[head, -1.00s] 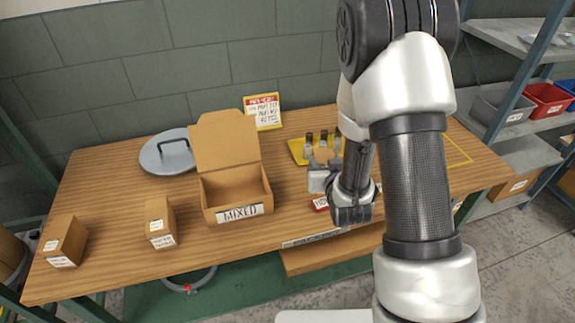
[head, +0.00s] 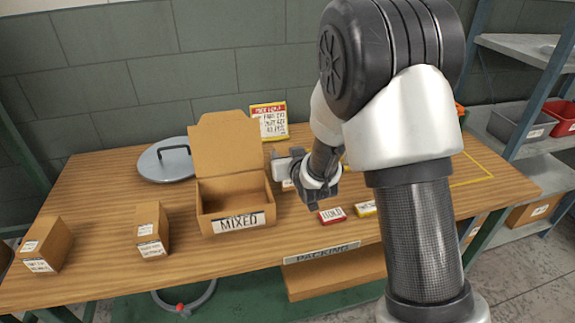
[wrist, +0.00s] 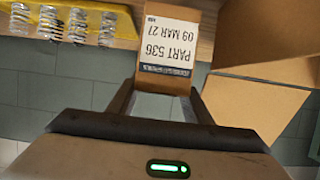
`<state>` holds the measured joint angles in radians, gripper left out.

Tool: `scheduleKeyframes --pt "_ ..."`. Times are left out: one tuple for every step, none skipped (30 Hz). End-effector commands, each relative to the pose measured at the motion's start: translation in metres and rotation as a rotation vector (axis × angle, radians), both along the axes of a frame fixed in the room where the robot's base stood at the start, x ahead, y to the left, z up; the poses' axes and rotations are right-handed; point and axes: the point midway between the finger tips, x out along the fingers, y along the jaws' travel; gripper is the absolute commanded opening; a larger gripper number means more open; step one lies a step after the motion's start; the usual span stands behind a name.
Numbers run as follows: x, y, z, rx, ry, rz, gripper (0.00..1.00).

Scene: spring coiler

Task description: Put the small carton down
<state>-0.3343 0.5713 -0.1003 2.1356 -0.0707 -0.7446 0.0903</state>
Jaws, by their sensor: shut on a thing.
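The small carton (wrist: 168,38) is brown with a white label reading PART 536, 09 MAR 27. In the wrist view it sits between the fingers of my gripper (wrist: 163,98), which is shut on it. In the head view my gripper (head: 287,168) is over the table, just right of the open MIXED box (head: 237,221); the carton is mostly hidden there. Whether the carton touches the table I cannot tell.
Two closed cartons (head: 45,245) (head: 152,230) stand at the table's left. A grey round lid (head: 165,162) lies behind. Springs on a yellow tray (wrist: 110,38) show in the wrist view.

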Motion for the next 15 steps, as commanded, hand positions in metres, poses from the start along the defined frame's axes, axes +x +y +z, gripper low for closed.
scheduleKeyframes --pt "0.000 0.000 -0.007 0.000 -0.001 0.000 0.05" --pt "0.000 0.000 -0.012 0.000 -0.001 0.000 0.05" --pt "0.000 0.000 -0.018 0.000 0.000 0.000 0.05" --pt "0.000 0.000 -0.022 0.000 -0.001 0.000 0.05" --pt "0.000 0.000 -0.025 0.000 -0.001 0.000 0.05" --pt "0.000 0.000 -0.028 0.001 -0.002 0.000 0.05" --pt "0.000 0.000 -0.029 0.001 -0.003 0.000 0.05" --pt "0.001 0.000 -0.028 0.001 -0.004 -0.001 0.05" --pt "0.001 0.000 -0.028 0.001 -0.005 -0.001 0.05" --pt "0.001 0.000 -0.028 0.001 -0.005 -0.001 0.05" --pt "0.001 0.000 -0.028 0.001 -0.005 -0.001 0.05" --pt "0.001 0.000 -0.028 0.001 -0.005 0.000 0.05" --pt "0.001 0.000 -0.028 0.001 -0.005 0.000 0.05" --pt "0.001 0.000 -0.028 0.001 -0.004 -0.001 0.05" --pt "0.001 0.000 -0.029 0.001 -0.004 0.000 0.05"
